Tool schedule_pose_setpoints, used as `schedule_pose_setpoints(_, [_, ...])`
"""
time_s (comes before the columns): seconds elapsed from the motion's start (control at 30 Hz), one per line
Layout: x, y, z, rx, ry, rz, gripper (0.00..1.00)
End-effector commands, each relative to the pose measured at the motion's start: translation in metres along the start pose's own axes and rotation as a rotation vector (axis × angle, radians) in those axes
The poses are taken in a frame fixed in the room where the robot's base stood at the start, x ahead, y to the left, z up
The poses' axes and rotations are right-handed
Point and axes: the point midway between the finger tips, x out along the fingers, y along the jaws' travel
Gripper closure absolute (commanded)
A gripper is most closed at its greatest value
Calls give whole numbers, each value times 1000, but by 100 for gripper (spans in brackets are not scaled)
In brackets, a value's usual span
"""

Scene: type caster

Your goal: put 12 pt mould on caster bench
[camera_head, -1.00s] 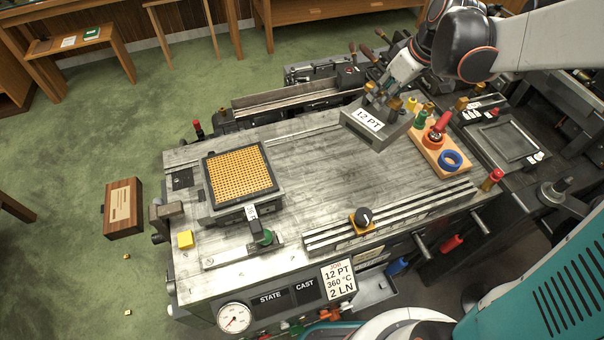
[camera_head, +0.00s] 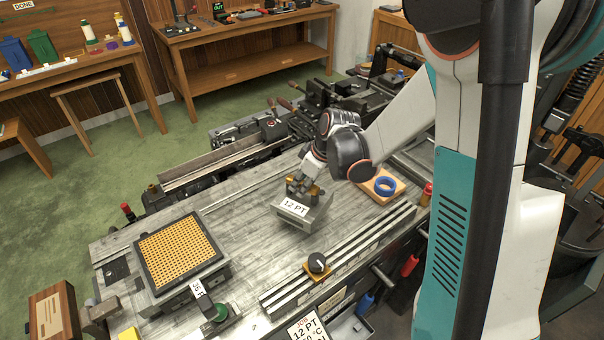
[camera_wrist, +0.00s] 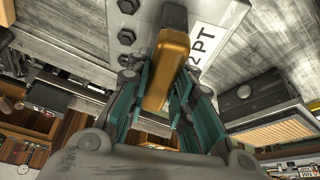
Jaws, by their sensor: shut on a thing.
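The 12 pt mould (camera_head: 300,212) is a grey block with a white "12 PT" label, over the middle of the caster bench (camera_head: 240,240). My gripper (camera_head: 303,184) is shut on its brass handle. In the wrist view the handle (camera_wrist: 166,68) stands between my gripper's fingers (camera_wrist: 160,100), and part of the label shows beside it. The mould looks slightly tilted; whether its underside touches the bench top cannot be told. The bench is a grey metal top with a framed yellow matrix grid (camera_head: 180,252) at its left.
A wooden block with a blue ring (camera_head: 385,186) lies right of the mould. A long trough (camera_head: 225,160) lies behind. Bare bench top lies between the grid and the mould.

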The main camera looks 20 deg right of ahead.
Motion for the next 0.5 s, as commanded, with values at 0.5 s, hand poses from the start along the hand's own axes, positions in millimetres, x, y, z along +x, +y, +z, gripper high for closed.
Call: schedule_pose_setpoints(0.5, [38, 0, 15, 0, 1, 0, 100])
